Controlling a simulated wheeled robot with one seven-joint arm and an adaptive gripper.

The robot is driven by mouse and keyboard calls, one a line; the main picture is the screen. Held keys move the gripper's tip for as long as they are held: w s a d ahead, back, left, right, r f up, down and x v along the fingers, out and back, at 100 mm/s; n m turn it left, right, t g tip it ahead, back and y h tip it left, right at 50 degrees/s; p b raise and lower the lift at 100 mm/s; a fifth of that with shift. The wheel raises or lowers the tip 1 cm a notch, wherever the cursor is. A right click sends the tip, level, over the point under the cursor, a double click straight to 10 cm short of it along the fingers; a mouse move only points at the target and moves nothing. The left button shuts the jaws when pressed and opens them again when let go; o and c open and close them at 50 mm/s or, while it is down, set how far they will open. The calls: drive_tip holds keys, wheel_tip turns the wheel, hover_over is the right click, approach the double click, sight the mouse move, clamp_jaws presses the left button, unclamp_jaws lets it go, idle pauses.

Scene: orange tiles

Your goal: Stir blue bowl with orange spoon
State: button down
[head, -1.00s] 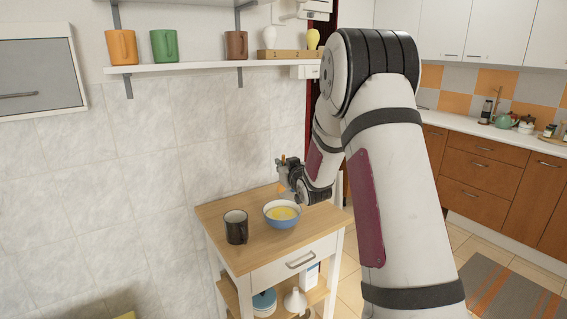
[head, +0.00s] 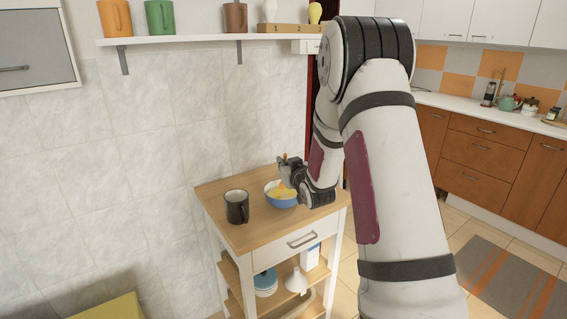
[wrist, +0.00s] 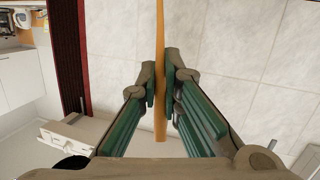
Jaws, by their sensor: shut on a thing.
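The blue bowl (head: 281,201) stands on top of the small wooden cart, with something yellow inside it. My gripper (head: 285,171) is over the bowl's upper right side in the head view, and partly covers it. In the wrist view my gripper (wrist: 160,90) is shut on the orange spoon (wrist: 160,125), whose long handle runs between the fingertips. The spoon's lower end is not clear in the head view, so I cannot tell whether it touches the bowl's contents.
A dark mug (head: 236,207) stands just left of the bowl on the cart top (head: 222,186). A wall shelf (head: 190,39) with several mugs is above. The cart's lower shelves hold a funnel (head: 296,281) and dishes. Drawers (head: 480,150) line the right.

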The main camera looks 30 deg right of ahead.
drive_tip(key=shift+w+d+f+b, duration=0.15)
drive_tip(key=shift+w+f+b, duration=0.1)
drive_tip(key=shift+f+b, duration=0.4)
drive_tip(key=shift+w+d+f+b, duration=0.15)
drive_tip(key=shift+w+f+b, duration=0.2)
drive_tip(key=shift+f, duration=0.45)
drive_tip(key=shift+w+d+f+b, duration=0.15)
drive_tip(key=shift+w+f+b, duration=0.05)
drive_tip(key=shift+f+b, duration=0.45)
drive_tip(key=shift+d, duration=0.1)
